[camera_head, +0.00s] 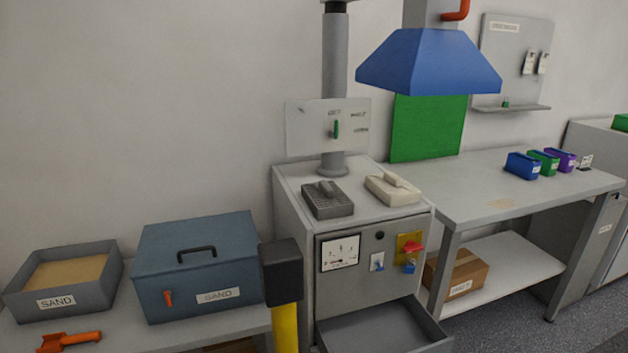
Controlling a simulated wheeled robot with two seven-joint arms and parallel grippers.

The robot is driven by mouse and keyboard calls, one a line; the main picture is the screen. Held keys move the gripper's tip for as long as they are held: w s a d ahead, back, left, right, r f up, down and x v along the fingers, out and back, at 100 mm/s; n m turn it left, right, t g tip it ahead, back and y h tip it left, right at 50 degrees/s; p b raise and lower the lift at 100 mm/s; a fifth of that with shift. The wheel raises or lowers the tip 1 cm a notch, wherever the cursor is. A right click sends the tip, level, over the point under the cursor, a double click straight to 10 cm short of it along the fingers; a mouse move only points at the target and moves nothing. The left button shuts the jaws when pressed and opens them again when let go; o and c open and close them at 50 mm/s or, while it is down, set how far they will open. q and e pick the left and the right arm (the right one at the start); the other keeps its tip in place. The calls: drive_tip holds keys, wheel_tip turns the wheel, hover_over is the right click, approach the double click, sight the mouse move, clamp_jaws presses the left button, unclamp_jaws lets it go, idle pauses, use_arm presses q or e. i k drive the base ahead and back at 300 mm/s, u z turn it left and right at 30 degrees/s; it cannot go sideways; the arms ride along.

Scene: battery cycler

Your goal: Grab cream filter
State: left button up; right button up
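The cream filter (393,188) is a flat cream block with a raised handle. It lies on the right part of the grey cabinet's top (300,175). A dark grey filter (328,199) of similar shape lies to its left, apart from it. Neither of my grippers shows in the head view, and nothing touches the cream filter.
The cabinet's front has a gauge (340,253), and an open drawer (385,330) juts out below. A yellow post with a black top (281,272) stands at its front left. A blue hood (428,62) hangs above. Sand boxes stand left; a bench (520,185) stands right.

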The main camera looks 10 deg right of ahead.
sight(394, 191)
drive_tip(key=u, duration=0.4)
drive_tip(key=i, duration=0.75)
drive_tip(key=z, duration=0.65)
drive_tip(key=i, duration=0.6)
drive_tip(key=z, duration=0.65)
